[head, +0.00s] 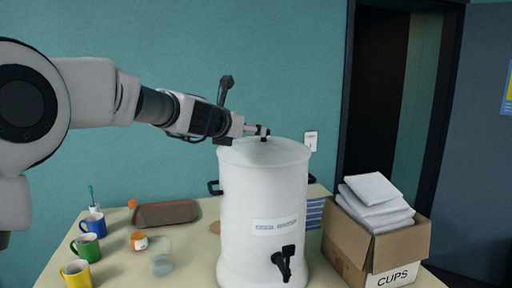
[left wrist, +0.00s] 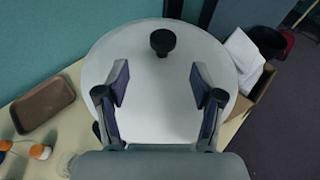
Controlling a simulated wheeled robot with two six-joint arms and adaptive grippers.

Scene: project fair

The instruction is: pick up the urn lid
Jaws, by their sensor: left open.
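The white urn (head: 262,215) stands upright on the table with a black tap at its front. Its white lid (head: 283,152) is on top, and the lid shows as a round disc in the left wrist view (left wrist: 160,100). The lid's black knob (left wrist: 162,42) lies beyond my fingertips, roughly centred between them. In the head view the knob (head: 264,137) is close to the fingertips. My left gripper (head: 262,130) is open just above the lid; its two fingers also show in the left wrist view (left wrist: 158,82), with nothing between the pads. My right gripper is not in view.
A cardboard box marked CUPS (head: 375,255) with white packs stands right of the urn. Blue, green and yellow mugs (head: 88,246), orange-capped jars, a clear cup (head: 160,262) and a brown tray (head: 165,214) are at left. A teal wall is close behind.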

